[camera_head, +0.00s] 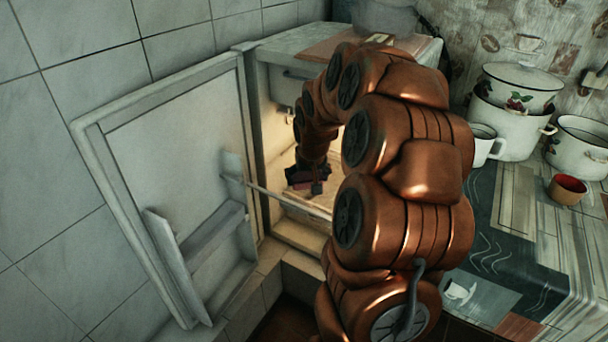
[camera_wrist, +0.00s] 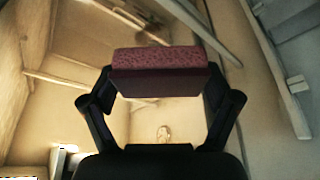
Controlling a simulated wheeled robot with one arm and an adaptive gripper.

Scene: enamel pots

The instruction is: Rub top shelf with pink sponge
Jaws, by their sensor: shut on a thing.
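My gripper (camera_head: 306,190) is inside the open fridge, at the end of my bent copper arm. In the wrist view my gripper (camera_wrist: 162,95) is shut on the pink sponge (camera_wrist: 160,58), a rough dark-pink block held crosswise between the two black fingers. In the head view the sponge is a small dark patch hard to tell from the fingers. A tan shelf surface (camera_head: 328,167) lies behind and around the gripper inside the fridge. I cannot tell whether the sponge touches it. My arm hides much of the fridge's interior.
The fridge door (camera_head: 165,150) stands open to the left, with a door rack (camera_head: 205,240). A thin rail crosses the fridge opening. Enamel pots (camera_head: 507,132) and a brown cup (camera_head: 567,190) stand on the patterned counter (camera_head: 500,270) at right. Tiled wall is at left.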

